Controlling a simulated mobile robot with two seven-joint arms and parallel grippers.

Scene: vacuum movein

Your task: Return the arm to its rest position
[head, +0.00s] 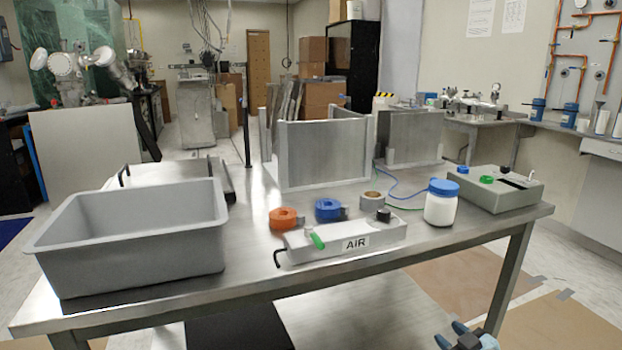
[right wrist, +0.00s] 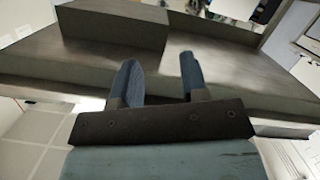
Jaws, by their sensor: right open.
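My right gripper (head: 467,338) shows at the bottom right of the head view, low in front of the table's front edge. Only its blue fingers and part of its body are in the picture. In the right wrist view its two blue fingers (right wrist: 158,85) are apart with nothing between them. Beyond the fingers are the metal table (right wrist: 235,72) and a grey box-like body (right wrist: 112,25). The gripper looks clear of the table (head: 255,281). My left gripper is in neither view.
On the table are a grey bin (head: 130,240), a white AIR box (head: 345,238), an orange roll (head: 284,218), a blue roll (head: 327,209), a blue-lidded white jar (head: 441,204), a grey control box (head: 500,190) and metal panels (head: 322,152). Floor in front is open at right.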

